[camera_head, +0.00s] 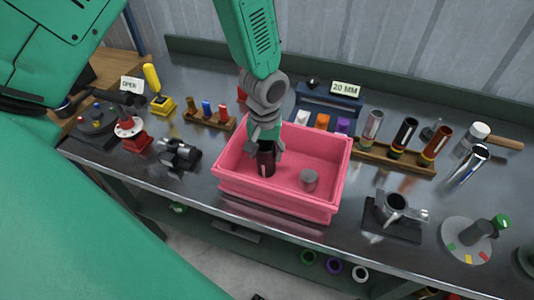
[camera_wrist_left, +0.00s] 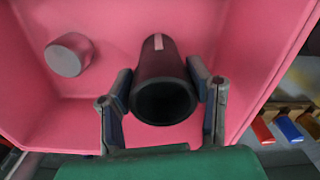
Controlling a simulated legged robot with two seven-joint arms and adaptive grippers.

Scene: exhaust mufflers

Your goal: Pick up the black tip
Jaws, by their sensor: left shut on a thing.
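The black tip (camera_head: 265,160) is a dark, hollow tube with a light stripe on its side. It stands roughly upright inside the pink bin (camera_head: 276,210), left of the bin's middle. My left gripper (camera_head: 265,153) reaches down into the bin and is shut on the tip. In the left wrist view the black tip (camera_wrist_left: 163,85) sits between the two fingers of my left gripper (camera_wrist_left: 164,100), its open end toward the camera. I cannot tell whether the tip touches the bin floor. My right gripper is not in view.
A short grey cylinder (camera_head: 308,179) stands in the bin to the right of the tip; it also shows in the wrist view (camera_wrist_left: 69,54). A wooden rack (camera_head: 395,158) with several tubes stands right of the bin. A clamp fixture (camera_head: 393,212) sits at front right.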

